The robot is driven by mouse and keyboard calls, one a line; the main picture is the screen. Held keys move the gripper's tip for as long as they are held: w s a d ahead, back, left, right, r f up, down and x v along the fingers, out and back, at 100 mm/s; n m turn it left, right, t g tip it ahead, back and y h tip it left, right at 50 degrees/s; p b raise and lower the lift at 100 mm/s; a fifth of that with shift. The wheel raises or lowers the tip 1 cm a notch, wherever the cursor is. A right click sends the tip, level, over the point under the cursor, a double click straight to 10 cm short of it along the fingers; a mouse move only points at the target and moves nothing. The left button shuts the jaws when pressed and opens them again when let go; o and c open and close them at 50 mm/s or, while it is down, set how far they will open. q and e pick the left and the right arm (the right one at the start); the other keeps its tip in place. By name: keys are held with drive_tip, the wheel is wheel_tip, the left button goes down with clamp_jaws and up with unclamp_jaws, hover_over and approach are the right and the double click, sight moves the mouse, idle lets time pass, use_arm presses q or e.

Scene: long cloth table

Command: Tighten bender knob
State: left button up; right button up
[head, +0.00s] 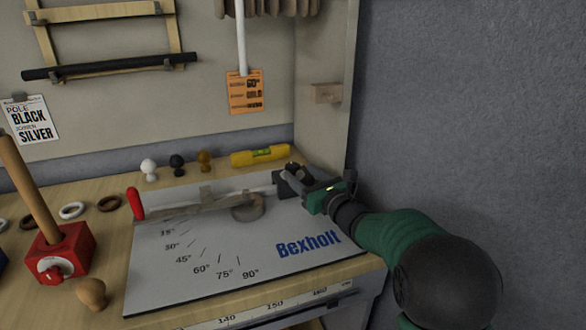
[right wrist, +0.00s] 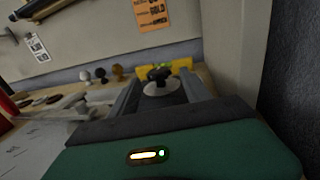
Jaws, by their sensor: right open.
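The bender is a grey plate marked Bexholt (head: 215,255) with angle marks, a red-tipped lever (head: 136,203) and a round former (head: 249,207). Its dark knob (head: 292,168) is at the plate's back right, partly hidden by my right gripper (head: 296,178). In the right wrist view, the black knob (right wrist: 160,73) stands on a pale round base between my two fingers, with a visible gap on each side. My right gripper is open there. My left gripper is not in view.
A yellow level (head: 260,155) lies just behind the knob. White, black and brown finials (head: 177,165) stand left of it. A red block with a wooden pole (head: 62,255) is at left. An upright side panel (head: 325,120) rises close behind my gripper.

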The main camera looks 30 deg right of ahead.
sight(296, 169)
drive_tip(key=w, duration=0.5)
drive_tip(key=shift+r, duration=0.1)
drive_tip(key=shift+c, duration=0.3)
clamp_jaws()
